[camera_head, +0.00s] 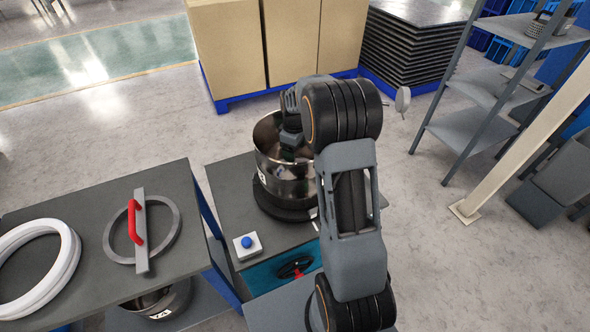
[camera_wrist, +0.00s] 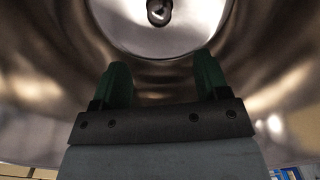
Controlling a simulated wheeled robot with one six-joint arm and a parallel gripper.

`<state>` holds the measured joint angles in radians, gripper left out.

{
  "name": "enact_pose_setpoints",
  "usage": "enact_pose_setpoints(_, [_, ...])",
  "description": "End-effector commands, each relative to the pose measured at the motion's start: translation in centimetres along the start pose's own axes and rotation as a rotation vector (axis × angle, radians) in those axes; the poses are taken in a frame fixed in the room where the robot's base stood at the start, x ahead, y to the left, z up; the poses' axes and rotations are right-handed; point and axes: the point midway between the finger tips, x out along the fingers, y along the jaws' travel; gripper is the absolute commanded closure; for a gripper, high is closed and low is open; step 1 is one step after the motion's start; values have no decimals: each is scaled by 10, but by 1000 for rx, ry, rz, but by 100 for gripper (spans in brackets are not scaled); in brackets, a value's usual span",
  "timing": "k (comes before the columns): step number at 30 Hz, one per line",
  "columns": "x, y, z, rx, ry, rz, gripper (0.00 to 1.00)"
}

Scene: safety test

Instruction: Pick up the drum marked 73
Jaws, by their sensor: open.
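A shiny steel drum (camera_head: 268,168) stands open-topped on a black round base on the dark work table. Its marking is only partly in view and I cannot read it. My gripper (camera_head: 291,148) reaches down into its mouth, partly hidden by my arm. In the wrist view my gripper (camera_wrist: 162,78) has its two green fingers apart with nothing between them. The curved inner wall of the drum (camera_wrist: 45,60) surrounds them there. A second steel drum (camera_head: 178,300) with a small number label sits under the left table; the number is too small to read surely.
The left table (camera_head: 95,208) holds a grey ring lid with a red handle (camera_head: 137,232) and a white ring (camera_head: 62,262). Boxes on a blue pallet (camera_head: 232,104) stand behind; a shelf (camera_head: 490,85) is right.

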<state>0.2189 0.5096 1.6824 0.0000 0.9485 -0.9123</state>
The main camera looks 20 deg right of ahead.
Motion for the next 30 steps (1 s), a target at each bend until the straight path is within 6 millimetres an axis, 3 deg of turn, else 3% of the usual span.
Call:
enact_pose_setpoints(6, [46, 1, 1, -3, -3, -4, 32])
enact_pose_setpoints(12, [79, 1, 1, -2, -3, -4, 32])
enact_pose_setpoints(22, [100, 1, 1, -1, -1, -1, 32])
enact_pose_setpoints(30, [134, 1, 1, -1, -2, -2, 32])
